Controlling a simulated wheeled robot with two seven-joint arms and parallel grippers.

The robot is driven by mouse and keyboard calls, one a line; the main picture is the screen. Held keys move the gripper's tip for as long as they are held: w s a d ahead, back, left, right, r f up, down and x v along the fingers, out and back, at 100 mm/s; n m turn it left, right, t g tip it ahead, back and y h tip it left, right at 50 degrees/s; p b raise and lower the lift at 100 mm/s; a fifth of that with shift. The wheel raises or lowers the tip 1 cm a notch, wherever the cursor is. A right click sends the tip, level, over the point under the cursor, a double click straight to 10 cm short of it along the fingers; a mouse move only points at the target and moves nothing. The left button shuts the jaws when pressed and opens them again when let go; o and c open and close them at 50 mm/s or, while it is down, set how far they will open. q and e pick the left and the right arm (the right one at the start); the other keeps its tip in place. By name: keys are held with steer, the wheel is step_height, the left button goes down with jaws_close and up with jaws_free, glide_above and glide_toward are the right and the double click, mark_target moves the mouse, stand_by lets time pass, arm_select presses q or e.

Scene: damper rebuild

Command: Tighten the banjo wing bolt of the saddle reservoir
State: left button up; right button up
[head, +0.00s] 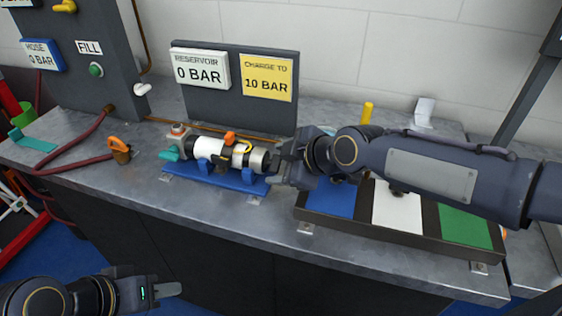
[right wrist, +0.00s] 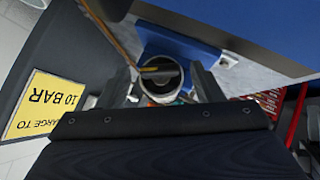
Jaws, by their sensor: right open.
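The saddle reservoir (head: 205,149), a white cylinder with dark bands, lies in a blue cradle (head: 190,183) on the bench. An orange wing-shaped part (head: 229,137) and a yellow curved piece sit on top. I cannot tell for certain which part is the banjo wing bolt. My right gripper (head: 279,167) is at the reservoir's right end. In the right wrist view its open fingers (right wrist: 158,88) stand either side of the round end (right wrist: 160,88), which has a bar across it; contact is unclear. My left gripper (head: 165,290) is low at the front left, away from the reservoir.
Behind stands a panel with a RESERVOIR 0 BAR display (head: 201,68) and a CHARGE TO 10 BAR card (head: 268,77). A tray (head: 375,239) with blue, white and green sections lies under my right arm. A red hose (head: 72,152) and orange-handled part (head: 119,150) are left.

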steer(key=shift+c, duration=0.4)
steer(key=c, duration=0.9)
steer(key=m+g+p, duration=0.1)
steer(key=g+p, duration=0.1)
steer(key=g, duration=0.1)
steer(key=shift+w+d+r+m+y+p, duration=0.1)
steer(key=shift+w+r+m+y+p, duration=0.05)
steer(key=shift+w+m+y+p, duration=0.2)
steer(key=shift+w+m+g+y+p, duration=0.1)
steer(key=shift+m+g+y+p, duration=0.25)
steer(key=shift+m+g+p, duration=0.55)
steer(key=shift+n, duration=0.25)
steer(key=o, duration=1)
